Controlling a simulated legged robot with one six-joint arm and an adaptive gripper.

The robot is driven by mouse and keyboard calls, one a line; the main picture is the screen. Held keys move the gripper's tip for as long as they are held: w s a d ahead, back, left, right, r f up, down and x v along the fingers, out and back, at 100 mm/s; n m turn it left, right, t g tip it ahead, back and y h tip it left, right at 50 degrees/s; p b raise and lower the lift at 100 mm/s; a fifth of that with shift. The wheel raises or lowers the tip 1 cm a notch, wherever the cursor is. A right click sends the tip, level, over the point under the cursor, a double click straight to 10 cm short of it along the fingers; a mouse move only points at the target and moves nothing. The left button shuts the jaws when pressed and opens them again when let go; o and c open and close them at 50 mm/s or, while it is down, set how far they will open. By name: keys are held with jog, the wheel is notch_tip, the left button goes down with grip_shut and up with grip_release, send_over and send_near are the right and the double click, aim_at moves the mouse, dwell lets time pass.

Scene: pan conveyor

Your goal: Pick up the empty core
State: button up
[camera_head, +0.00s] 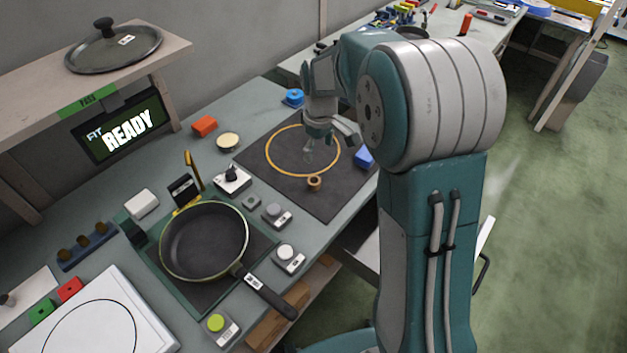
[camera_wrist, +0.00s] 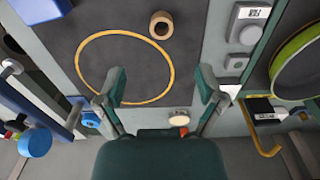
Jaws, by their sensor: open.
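The empty core (camera_head: 314,183) is a small tan-brown ring with a dark hole. It sits on the dark mat (camera_head: 350,196), just outside the orange circle (camera_head: 268,150). It also shows in the wrist view (camera_wrist: 153,23) near the top, just beyond the circle's line. My gripper (camera_head: 327,143) is above the mat, over the circle, in the head view. In the wrist view my gripper (camera_wrist: 161,82) has its two fingers wide apart with nothing between them. The core lies beyond the fingertips, apart from them.
A frying pan (camera_head: 205,240) stands on the bench at the lower left, with small button boxes (camera_head: 278,216) between it and the mat. A blue block (camera_head: 364,157) is at the mat's right edge. A tan disc (camera_head: 228,140) and an orange block (camera_head: 204,126) lie behind.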

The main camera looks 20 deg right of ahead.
notch_tip(320, 180, down, 2)
jog(key=w, duration=0.1)
send_over(314, 180)
jog(key=s, duration=0.1)
jog(key=f, duration=0.3)
jog(key=a+f, duration=0.1)
jog(key=shift+s+f, duration=0.1)
jog(key=shift+f, duration=0.3)
jog(key=shift+d+f, duration=0.35)
jog(key=shift+f, duration=0.25)
jog(key=f, duration=0.3)
jog(key=shift+d+f, duration=0.2)
jog(key=shift+f, duration=0.5)
jog(key=shift+a, duration=0.3)
jog(key=shift+d, duration=0.15)
jog(key=c, duration=0.8)
